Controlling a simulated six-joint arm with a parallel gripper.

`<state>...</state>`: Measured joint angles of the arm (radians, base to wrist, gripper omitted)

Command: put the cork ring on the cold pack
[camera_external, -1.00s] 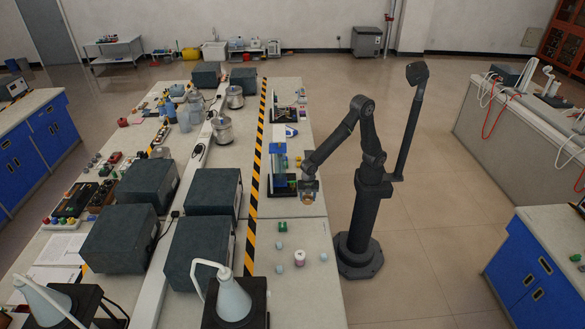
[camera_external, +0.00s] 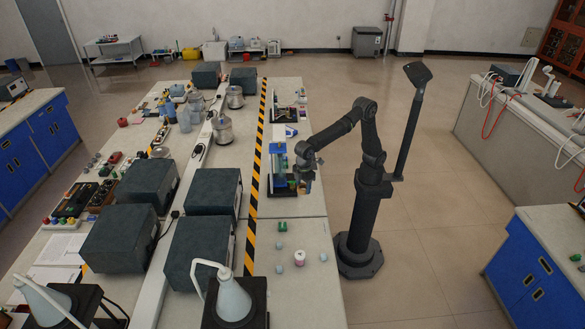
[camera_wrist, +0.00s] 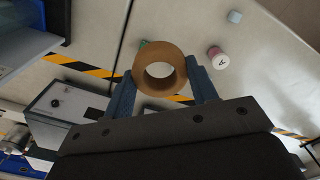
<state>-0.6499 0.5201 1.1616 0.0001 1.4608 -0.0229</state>
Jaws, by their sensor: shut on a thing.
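The cork ring (camera_wrist: 158,50) is a thick tan ring, seen in the wrist view with its hole facing the camera. My gripper (camera_wrist: 160,68) is shut on it, one blue-grey finger at each side. In the external view my gripper (camera_external: 306,180) is above the right side of the long bench, close to a blue-and-white stand (camera_external: 278,160). The ring is too small there to make out clearly. I cannot pick out the cold pack with certainty in either view.
A green piece (camera_external: 282,226) and several small pale blocks lie on the near right of the bench. A pink-and-white cylinder marked A (camera_wrist: 217,62) stands among them. Dark boxes (camera_external: 200,250) line the bench beyond the striped tape (camera_external: 253,200). Bench surface near the blocks is mostly clear.

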